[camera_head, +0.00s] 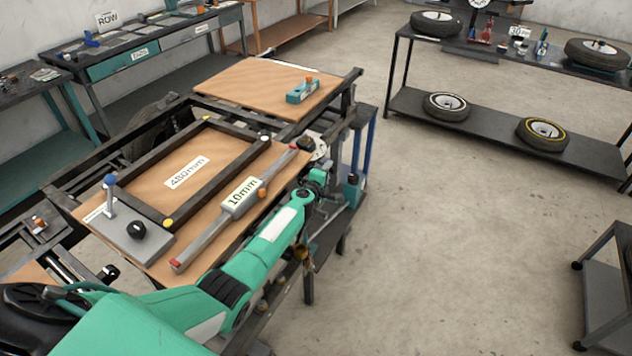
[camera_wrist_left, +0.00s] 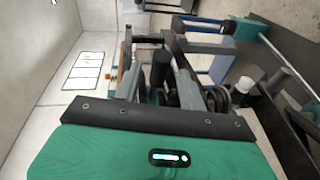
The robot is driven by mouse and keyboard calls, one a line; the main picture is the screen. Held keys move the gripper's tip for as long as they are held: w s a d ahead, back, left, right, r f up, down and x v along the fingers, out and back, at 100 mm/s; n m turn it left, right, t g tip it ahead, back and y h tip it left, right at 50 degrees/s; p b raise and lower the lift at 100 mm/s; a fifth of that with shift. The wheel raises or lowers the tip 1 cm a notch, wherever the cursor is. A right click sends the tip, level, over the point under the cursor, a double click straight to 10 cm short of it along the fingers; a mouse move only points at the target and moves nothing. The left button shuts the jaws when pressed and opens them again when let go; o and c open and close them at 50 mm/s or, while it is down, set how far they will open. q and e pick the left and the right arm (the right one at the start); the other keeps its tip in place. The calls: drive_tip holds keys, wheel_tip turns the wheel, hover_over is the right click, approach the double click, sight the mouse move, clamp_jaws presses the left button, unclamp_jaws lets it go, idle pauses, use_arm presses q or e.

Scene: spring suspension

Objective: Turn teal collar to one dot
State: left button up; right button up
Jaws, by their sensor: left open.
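My left arm (camera_head: 275,235) reaches from the lower left across the workbench to its right edge. In the left wrist view my left gripper (camera_wrist_left: 158,88) is open, its two grey fingers either side of a dark upright cylinder (camera_wrist_left: 162,66). I cannot tell whether the fingers touch it. A grey ringed part (camera_wrist_left: 220,97) shows to the right of the fingers. In the head view a round pale part (camera_head: 319,149) sits just beyond my wrist. I cannot make out the teal collar or its dots clearly in either view. My right gripper is not in view.
A teal-and-orange tool (camera_head: 303,90) lies on the far board. The floor right of the bench is clear; a wheel rack (camera_head: 485,118) stands beyond.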

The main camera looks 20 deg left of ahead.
use_arm(q)
drive_tip(key=s+r+p, duration=0.2)
drive_tip(key=s+p, duration=0.3)
drive_tip(key=s, duration=0.5)
drive_tip(key=shift+s+d, duration=0.2)
